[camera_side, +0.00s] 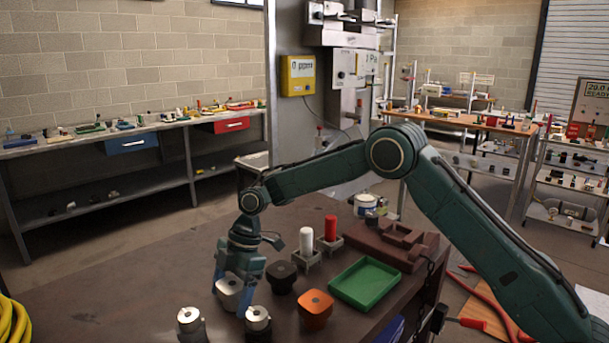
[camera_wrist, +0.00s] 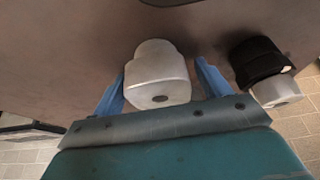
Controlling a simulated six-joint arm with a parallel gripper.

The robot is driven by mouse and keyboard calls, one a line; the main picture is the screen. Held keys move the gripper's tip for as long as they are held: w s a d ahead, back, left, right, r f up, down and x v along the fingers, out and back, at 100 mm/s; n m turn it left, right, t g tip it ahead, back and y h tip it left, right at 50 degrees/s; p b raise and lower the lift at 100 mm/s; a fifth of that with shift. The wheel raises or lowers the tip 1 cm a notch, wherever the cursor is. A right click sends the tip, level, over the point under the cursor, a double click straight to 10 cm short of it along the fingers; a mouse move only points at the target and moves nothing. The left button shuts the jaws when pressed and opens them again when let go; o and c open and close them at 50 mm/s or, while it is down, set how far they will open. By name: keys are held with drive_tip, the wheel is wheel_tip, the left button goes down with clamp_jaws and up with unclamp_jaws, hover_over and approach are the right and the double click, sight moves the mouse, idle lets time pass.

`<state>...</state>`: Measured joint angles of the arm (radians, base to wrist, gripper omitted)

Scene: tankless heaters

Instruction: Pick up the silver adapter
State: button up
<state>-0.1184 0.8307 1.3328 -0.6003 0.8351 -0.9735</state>
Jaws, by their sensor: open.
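The silver adapter (camera_side: 229,293) is a pale, rounded block standing on the brown workbench. In the wrist view the silver adapter (camera_wrist: 158,75) lies between my two blue fingers, with a dark round hole on its near face. My gripper (camera_side: 233,284) points down over it with a finger on either side. Part of the adapter is hidden by a finger in the side view.
Two dark parts with silver tops (camera_side: 188,318) (camera_side: 258,318) stand near the front edge. A black block (camera_side: 281,277), an orange block (camera_side: 315,308) and a green tray (camera_side: 366,285) are to the right. White and red cylinders (camera_side: 306,241) (camera_side: 330,229) stand behind.

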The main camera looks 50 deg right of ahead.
sight(231, 284)
drive_tip(key=c, duration=1.4)
drive_tip(key=shift+r, duration=0.1)
drive_tip(key=shift+r, duration=5)
drive_tip(key=shift+d, duration=0.15)
